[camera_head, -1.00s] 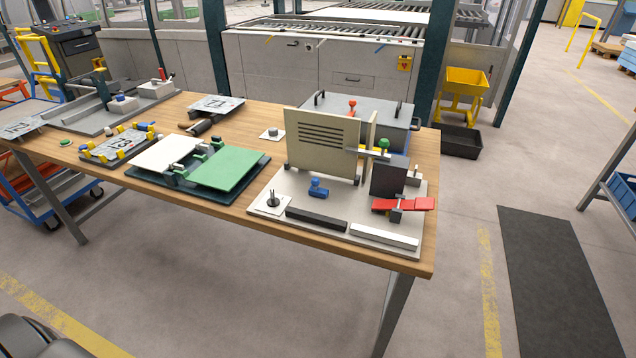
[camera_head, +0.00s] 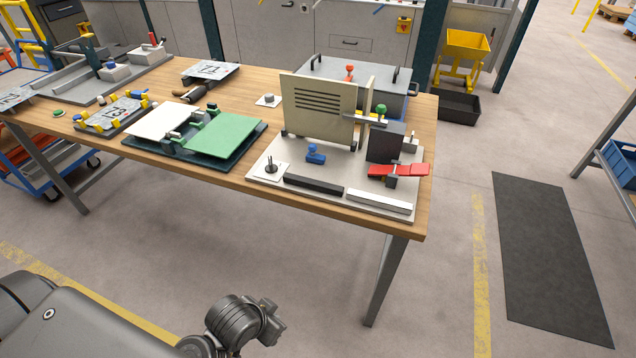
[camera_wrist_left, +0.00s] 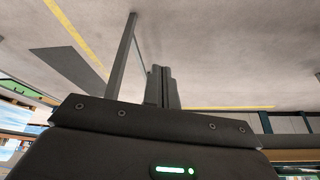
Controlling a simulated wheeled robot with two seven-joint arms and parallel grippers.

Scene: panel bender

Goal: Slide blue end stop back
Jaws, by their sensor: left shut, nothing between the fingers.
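A small blue piece (camera_head: 315,153) stands on the light grey fixture plate (camera_head: 262,155) at the right end of the bench, in front of the upright beige slotted panel (camera_head: 318,112). Another blue piece (camera_head: 111,66) sits on a grey block of the long grey rail fixture (camera_head: 66,85) at the back left. I cannot tell which is the end stop. My left gripper (camera_wrist_left: 162,88) is shut and empty in the left wrist view, with floor behind it, away from both blue pieces. My right gripper is not in view.
The wooden bench (camera_head: 232,178) also carries a green and white panel fixture (camera_head: 225,135), a red clamp (camera_head: 398,170) and a grey lidded box (camera_head: 355,83). A yellow cart (camera_head: 466,50) and black tray (camera_head: 457,107) stand beyond its right end. Floor in front is open.

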